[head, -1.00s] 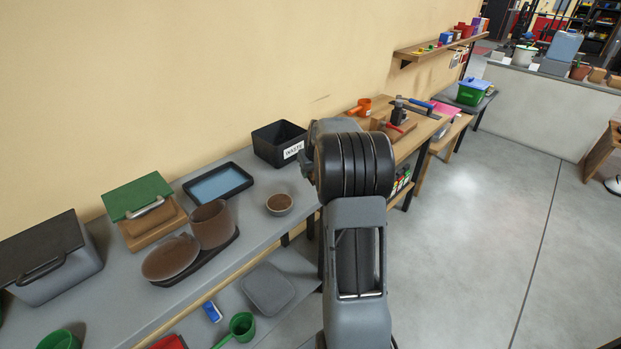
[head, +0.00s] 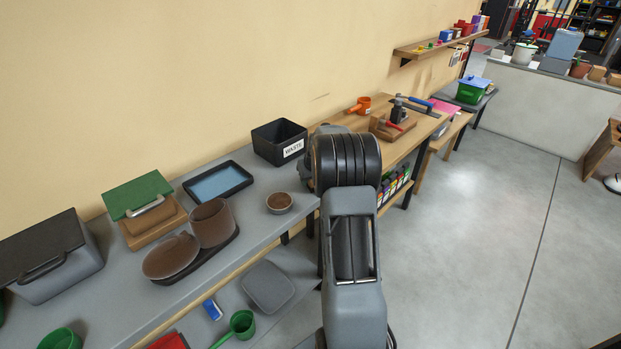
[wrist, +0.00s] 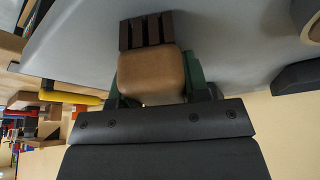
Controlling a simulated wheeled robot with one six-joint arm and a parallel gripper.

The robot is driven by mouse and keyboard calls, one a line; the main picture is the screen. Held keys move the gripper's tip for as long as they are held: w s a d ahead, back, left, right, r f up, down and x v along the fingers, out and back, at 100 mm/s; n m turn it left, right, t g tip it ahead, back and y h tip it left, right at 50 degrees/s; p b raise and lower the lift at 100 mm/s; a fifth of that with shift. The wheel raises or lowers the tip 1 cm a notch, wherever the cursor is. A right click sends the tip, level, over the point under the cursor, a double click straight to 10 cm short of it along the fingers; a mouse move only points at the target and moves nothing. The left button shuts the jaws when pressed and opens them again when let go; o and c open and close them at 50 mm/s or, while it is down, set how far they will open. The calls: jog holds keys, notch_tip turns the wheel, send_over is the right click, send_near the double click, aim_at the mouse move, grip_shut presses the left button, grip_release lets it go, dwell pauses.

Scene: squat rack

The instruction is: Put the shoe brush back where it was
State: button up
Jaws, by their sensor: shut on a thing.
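My gripper (wrist: 158,85) is shut on the shoe brush in the wrist view. The brush has a tan, rounded back (wrist: 151,74) and dark brown bristle rows (wrist: 146,31) pointing to the top of the picture. Green shows on both sides of the tan back. The brush is over or near a grey surface (wrist: 225,35); I cannot tell whether they touch. In the head view my arm hides both gripper and brush.
The grey bench (head: 150,305) carries a green-lidded wooden box (head: 150,222), a blue-bottomed tray (head: 218,184), brown pieces on a dark tray (head: 207,257), a small bowl (head: 279,203) and a black WASTE bin (head: 280,143). A wooden bench (head: 425,125) stands beyond. Floor is free at right.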

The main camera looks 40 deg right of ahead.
jog(key=shift+f, duration=0.2)
jog(key=o, duration=0.9)
jog(key=shift+r, duration=0.1)
jog(key=shift+r, duration=0.25)
jog(key=v, duration=1.1)
jog(key=shift+r, duration=0.1)
jog(key=s+a+r+n, duration=0.1)
jog(key=s+a+r, duration=0.15)
jog(key=a, duration=0.45)
jog(key=s+a+r, duration=0.1)
jog(key=s+a, duration=0.3)
jog(key=a, duration=0.3)
jog(key=s+a+f+n+g+y, duration=0.1)
jog(key=s+a+f, duration=0.2)
jog(key=s+a, duration=0.9)
jog(key=s, duration=0.3)
jog(key=shift+f, duration=0.4)
